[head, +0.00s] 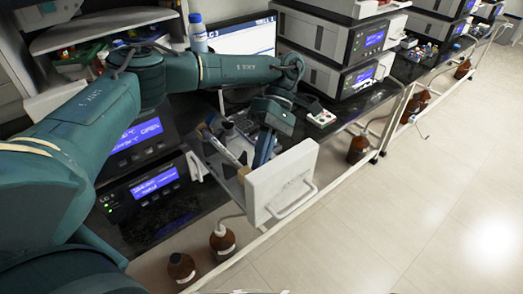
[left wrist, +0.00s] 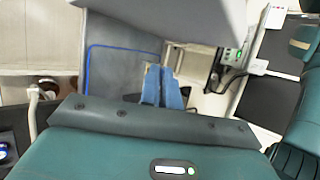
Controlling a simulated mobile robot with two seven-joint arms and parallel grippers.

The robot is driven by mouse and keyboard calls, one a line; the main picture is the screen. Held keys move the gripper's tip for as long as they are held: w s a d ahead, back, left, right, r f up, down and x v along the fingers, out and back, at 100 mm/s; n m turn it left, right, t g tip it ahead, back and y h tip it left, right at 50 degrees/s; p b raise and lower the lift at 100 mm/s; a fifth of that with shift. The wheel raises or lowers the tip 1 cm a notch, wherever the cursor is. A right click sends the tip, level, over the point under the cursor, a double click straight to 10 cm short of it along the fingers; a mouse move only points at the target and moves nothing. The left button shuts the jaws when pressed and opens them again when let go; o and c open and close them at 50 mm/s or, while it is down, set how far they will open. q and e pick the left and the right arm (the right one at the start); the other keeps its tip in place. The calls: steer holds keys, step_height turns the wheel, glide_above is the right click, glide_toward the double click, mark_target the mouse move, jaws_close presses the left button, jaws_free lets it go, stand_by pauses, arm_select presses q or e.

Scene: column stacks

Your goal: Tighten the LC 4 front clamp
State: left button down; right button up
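My left gripper (head: 262,152) reaches down behind the open white door (head: 280,184) of a column compartment. The front clamp cannot be made out; the gripper and door hide part of the compartment. The instrument panel (head: 150,188) at left has a label starting "LC"; its number is unreadable. My right gripper is not in view.
Brown bottles (head: 222,243) stand below the bench front. The door's handle (head: 292,203) sticks out over the bench edge. More instruments (head: 345,45) and a monitor (head: 245,38) stand behind. The floor (head: 430,205) at right is clear.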

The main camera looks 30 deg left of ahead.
arm_select(q)
steer(key=c, duration=1.6)
jaws_free()
steer(key=shift+d+r, duration=0.1)
